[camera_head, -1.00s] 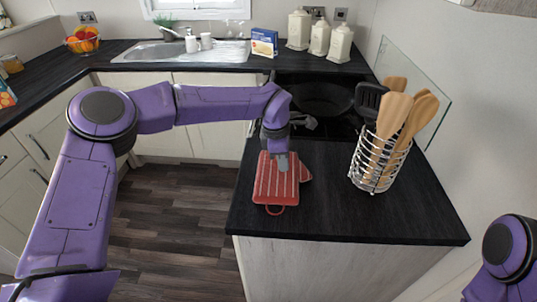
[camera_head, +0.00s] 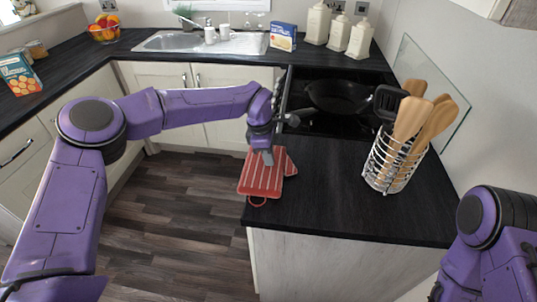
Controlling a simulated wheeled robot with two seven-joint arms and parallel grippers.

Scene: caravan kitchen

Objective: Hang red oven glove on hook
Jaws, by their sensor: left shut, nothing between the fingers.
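The red oven glove (camera_head: 262,180) with pale stripes lies flat on the dark worktop at its left edge, its hanging loop toward me. My left gripper (camera_head: 267,158) points down at the far end of the glove. It is shut with nothing between its fingers; whether the tips touch the cloth I cannot tell. My right arm shows at the lower right, but its gripper is out of view. I see no hook that I can make out.
A wire holder (camera_head: 390,165) with wooden utensils stands on the worktop's right, before a glass panel (camera_head: 432,90). A black pan (camera_head: 340,97) sits on the hob behind. The worktop (camera_head: 325,210) between glove and holder is clear.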

